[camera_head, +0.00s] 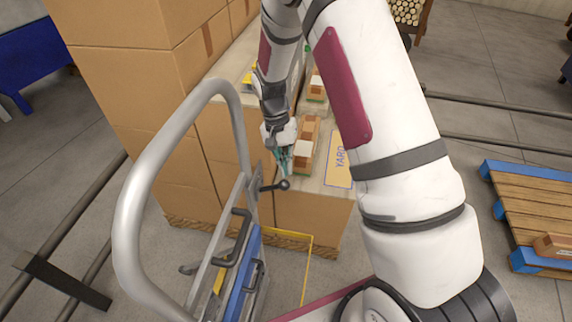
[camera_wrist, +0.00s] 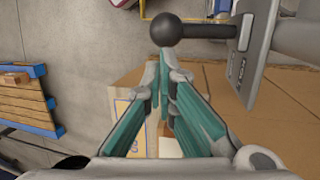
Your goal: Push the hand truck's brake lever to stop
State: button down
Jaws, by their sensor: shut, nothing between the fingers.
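The hand truck (camera_head: 128,215) has a bent silver tube handle and stands at the front left in the head view. Its brake lever (camera_head: 284,185) is a short dark rod with a black ball knob, sticking out to the right from a grey plate. In the wrist view the lever's knob (camera_wrist: 167,31) is at the top middle, with the plate (camera_wrist: 252,42) to its right. My gripper (camera_head: 284,168) is shut and empty, with its tips close to the knob. In the wrist view the teal fingers of my gripper (camera_wrist: 163,62) end just below the knob. I cannot tell whether they touch it.
Stacked cardboard boxes (camera_head: 125,80) stand behind the hand truck. Small boxes (camera_head: 306,145) and a sheet marked YARD (camera_head: 340,162) lie on a lower box top behind my gripper. A wood and blue pallet (camera_head: 530,205) lies at right. Rails cross the floor.

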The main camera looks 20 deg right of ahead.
jog(key=shift+s+d+f+t+y, duration=0.25)
jog(key=shift+d+f+t+y, duration=0.05)
jog(key=shift+d+f+y, duration=0.1)
notch_tip(320, 180, down, 9)
jog(key=s+d+n+t+y+p, duration=0.1)
jog(key=d+t+y+p, duration=0.1)
jog(key=t+y, duration=0.3)
jog(key=y, duration=0.2)
jog(key=shift+s+y, duration=0.25)
jog(key=shift+y, duration=0.15)
jog(key=shift+d+r, duration=0.1)
jog(key=shift+r+p, duration=0.5)
jog(key=shift+r, duration=0.2)
